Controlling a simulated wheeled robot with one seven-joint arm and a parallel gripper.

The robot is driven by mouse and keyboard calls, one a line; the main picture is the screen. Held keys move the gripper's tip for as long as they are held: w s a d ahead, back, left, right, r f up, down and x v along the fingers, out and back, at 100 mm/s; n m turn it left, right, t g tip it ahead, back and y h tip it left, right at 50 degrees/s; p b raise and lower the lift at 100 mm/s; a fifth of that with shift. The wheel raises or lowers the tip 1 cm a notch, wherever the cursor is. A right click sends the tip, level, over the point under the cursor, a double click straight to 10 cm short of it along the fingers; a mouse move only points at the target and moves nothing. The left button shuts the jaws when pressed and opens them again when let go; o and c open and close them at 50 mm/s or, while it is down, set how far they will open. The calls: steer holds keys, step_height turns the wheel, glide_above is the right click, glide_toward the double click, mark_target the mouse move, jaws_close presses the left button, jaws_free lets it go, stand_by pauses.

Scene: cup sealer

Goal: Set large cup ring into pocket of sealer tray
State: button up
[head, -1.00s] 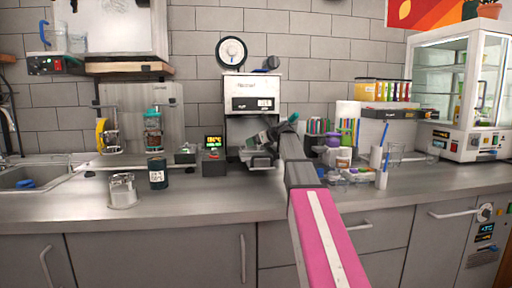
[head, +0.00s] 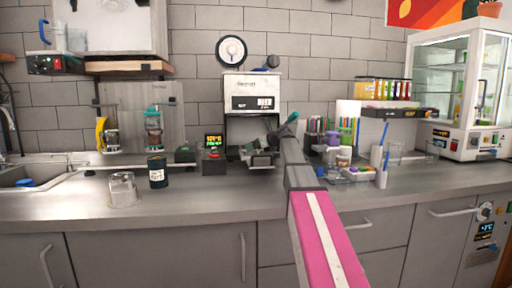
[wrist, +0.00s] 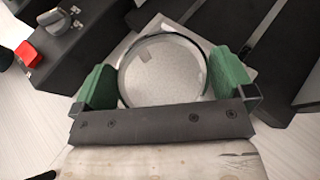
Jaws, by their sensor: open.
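The sealer (head: 252,102) is a white machine with a dark opening, on the counter against the wall. My gripper (head: 264,156) is at that opening, small and partly hidden by my arm in the head view. In the wrist view my gripper (wrist: 163,65) is open, with one green finger on each side of the large cup ring (wrist: 165,35). The ring is a thin dark-rimmed circle lying on the pale grey sealer tray (wrist: 221,30). I cannot tell whether it is fully seated in the pocket or whether the fingers touch it.
A dark box with a red button (head: 213,165) stands left of the sealer; its grey knob shows in the wrist view (wrist: 48,47). A clear cup (head: 122,190) and a dark canister (head: 157,172) stand further left. Bottles and holders crowd the right; the front counter is clear.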

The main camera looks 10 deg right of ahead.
steer(key=shift+s+d+r, duration=0.1)
steer(key=shift+s+r, duration=0.05)
steer(key=shift+r, duration=0.15)
steer(key=v, duration=1.1)
steer(key=shift+s+d, duration=0.2)
steer(key=shift+r, duration=0.15)
